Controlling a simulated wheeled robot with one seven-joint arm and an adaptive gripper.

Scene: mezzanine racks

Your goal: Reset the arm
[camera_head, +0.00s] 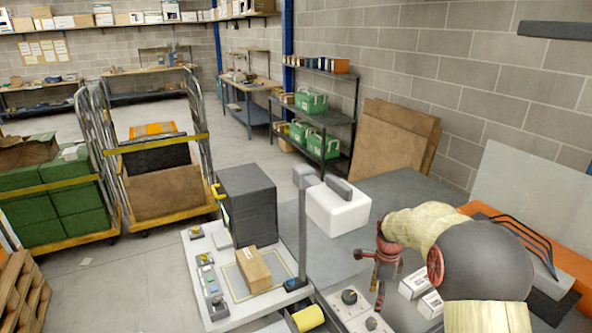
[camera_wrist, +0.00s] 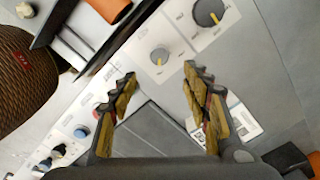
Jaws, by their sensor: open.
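My gripper (camera_head: 368,281) hangs from my cream-sleeved arm at the right of the head view, above the grey worktop and near a control panel (camera_head: 342,312). Its fingers are spread, with nothing between them. In the wrist view my gripper (camera_wrist: 161,72) shows two ridged, dark and yellowish fingers standing apart over the pale panel. A knob (camera_wrist: 160,56) with a yellow mark lies below and beyond the tips. A dark rectangular plate (camera_wrist: 155,130) lies below the fingers.
A cardboard box (camera_head: 253,269) sits on a pale bench beside a dark grey cabinet (camera_head: 248,203) and a post (camera_head: 303,225). A white unit (camera_head: 338,208) and small white boxes (camera_head: 415,283) stand near my gripper. Cage trolleys (camera_head: 160,175) are at left; open floor lies behind.

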